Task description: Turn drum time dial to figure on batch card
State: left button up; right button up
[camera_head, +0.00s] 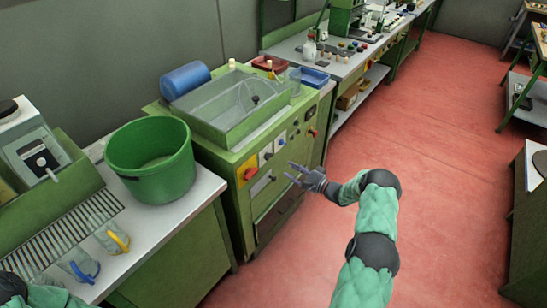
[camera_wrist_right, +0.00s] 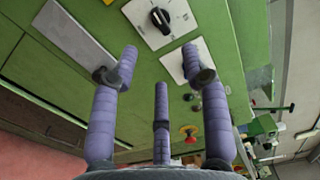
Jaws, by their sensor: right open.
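The green machine's front panel (camera_head: 230,195) carries white plates with dials (camera_head: 266,153) and (camera_head: 281,140). In the right wrist view a black pointer dial (camera_wrist_right: 160,19) sits on one white plate. A second white plate (camera_wrist_right: 188,64) is partly hidden behind a finger. A plain grey plate (camera_wrist_right: 74,36) is beside them. No lettering is readable, so I cannot tell which dial is drum time, or pick out the batch card. My right gripper (camera_head: 296,174) is open and empty in front of the panel; its spread fingers (camera_wrist_right: 158,70) show apart. My left gripper is out of view.
A yellow plate with a red knob (camera_head: 250,173) is left of the dials. A red button (camera_wrist_right: 188,130) is right of them. A green bucket (camera_head: 150,163) stands on the left bench. The clear tank (camera_head: 232,108) and blue cylinder (camera_head: 185,80) top the machine. Red floor right is open.

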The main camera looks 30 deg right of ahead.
aim_at(270, 158)
jog(key=b+x, duration=0.2)
jog(key=x, duration=0.8)
jog(key=shift+w+a, duration=0.15)
jog(key=shift+a, duration=0.05)
jog(key=shift+c, duration=0.2)
grip_shut()
